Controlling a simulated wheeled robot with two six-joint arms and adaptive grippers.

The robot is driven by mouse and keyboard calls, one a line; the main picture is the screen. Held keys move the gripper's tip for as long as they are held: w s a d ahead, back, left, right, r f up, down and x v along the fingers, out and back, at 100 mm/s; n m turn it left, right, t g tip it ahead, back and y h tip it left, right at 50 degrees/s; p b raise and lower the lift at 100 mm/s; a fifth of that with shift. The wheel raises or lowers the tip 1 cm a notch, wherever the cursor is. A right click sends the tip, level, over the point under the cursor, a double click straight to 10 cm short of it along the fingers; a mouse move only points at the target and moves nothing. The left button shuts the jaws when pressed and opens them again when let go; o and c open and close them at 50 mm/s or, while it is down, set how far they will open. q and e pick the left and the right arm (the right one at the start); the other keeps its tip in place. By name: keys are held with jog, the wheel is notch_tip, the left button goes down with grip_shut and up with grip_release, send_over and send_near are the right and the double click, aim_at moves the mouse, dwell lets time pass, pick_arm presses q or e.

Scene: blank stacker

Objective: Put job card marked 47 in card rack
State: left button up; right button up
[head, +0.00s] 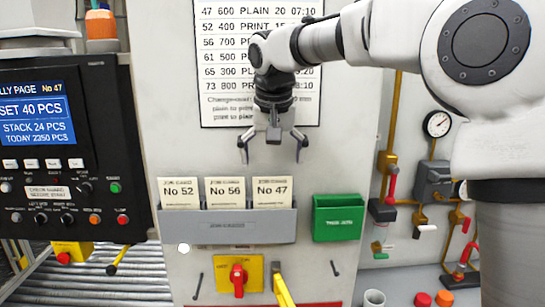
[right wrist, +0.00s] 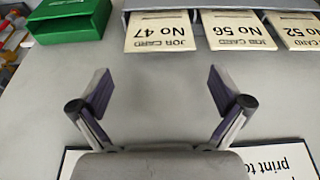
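The job card marked No 47 (head: 272,194) stands upright in the right slot of a grey holder (head: 228,230) on the panel, its lower part hidden. It also shows upside down in the right wrist view (right wrist: 158,34). A green open-topped rack (head: 338,220) with a small label is fixed to the right of the grey holder; it is at the upper left of the right wrist view (right wrist: 70,22). My right gripper (head: 273,152) is open and empty, above card 47 and apart from it. My left gripper is not in view.
Cards No 52 (head: 181,194) and No 56 (head: 225,194) stand beside card 47. A printed schedule (head: 225,70) is behind my right arm. Below are a red switch on a yellow plate (head: 238,278) and a yellow handle (head: 283,290). A control console (head: 65,150) stands left; pipes and a gauge (head: 437,124) are right.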

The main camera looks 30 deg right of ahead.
jog(key=v, duration=1.2)
dwell(0.5)
